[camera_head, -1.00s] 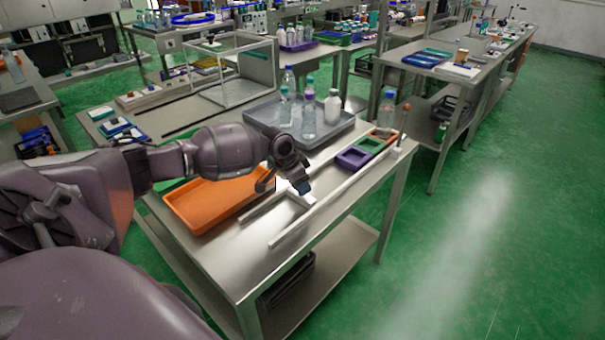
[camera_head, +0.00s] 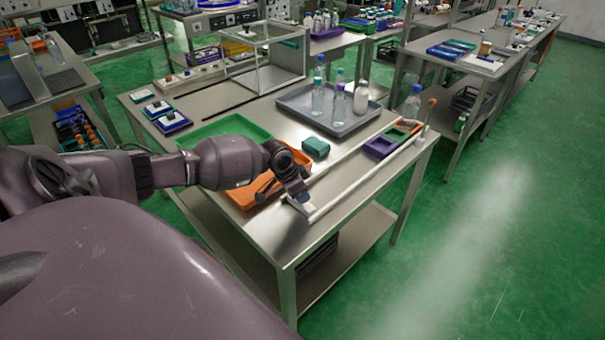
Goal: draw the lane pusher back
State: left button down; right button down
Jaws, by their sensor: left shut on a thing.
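The lane (camera_head: 365,176), edged by two pale rails, runs along the right part of the steel table. The lane pusher (camera_head: 304,209), a small pale piece, sits at the near end of the lane between the rails. My left gripper (camera_head: 299,197) is shut on it from above; its fingers hide part of the pusher. At the far end of the lane stand a purple holder (camera_head: 380,147) and a green holder (camera_head: 397,135). My right gripper is out of view.
An orange tray (camera_head: 243,197) and a green tray (camera_head: 225,127) lie left of the lane, partly behind my arm. A teal box (camera_head: 316,147) stands beside the lane. A grey tray (camera_head: 350,128) with several bottles is behind. The lane's middle is clear.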

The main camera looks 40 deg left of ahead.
pick_arm(q)
jog(key=c, duration=1.1)
grip_release()
jog(key=shift+s+f, duration=0.15)
jog(key=o, duration=0.4)
jog(key=v, duration=1.1)
